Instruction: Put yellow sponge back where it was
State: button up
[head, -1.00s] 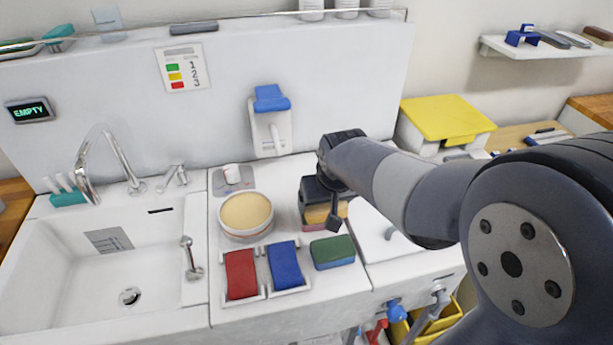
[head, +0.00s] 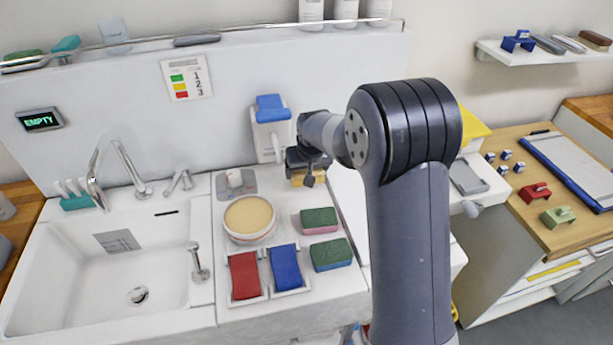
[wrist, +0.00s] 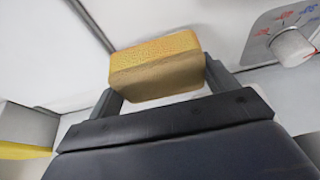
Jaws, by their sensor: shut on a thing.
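The yellow sponge (head: 298,181) is between the fingers of my gripper (head: 308,174), near the back of the counter by the splashback. In the wrist view the yellow sponge (wrist: 155,62) fills the gap between the two fingers of my gripper (wrist: 162,88), which is shut on it. The sponge appears held clear of the surfaces. In the head view my gripper and arm hide part of it and the counter behind.
A green-and-pink sponge (head: 319,219) and a green-and-blue sponge (head: 332,255) lie on the counter (head: 344,303). A round tan-topped dish (head: 249,216) and red (head: 244,275) and blue (head: 285,267) pads are to the left. A blue-topped wall holder (head: 271,127) stands close behind my gripper.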

aim_at(307, 189)
notch_tip(307, 189, down, 4)
jog(key=shift+r+p, duration=0.25)
jog(key=shift+p, duration=0.3)
jog(key=shift+w+f, duration=0.15)
jog(key=shift+f, duration=0.15)
jog(key=shift+f, duration=0.2)
jog(key=o, duration=0.6)
jog(key=shift+r, duration=0.1)
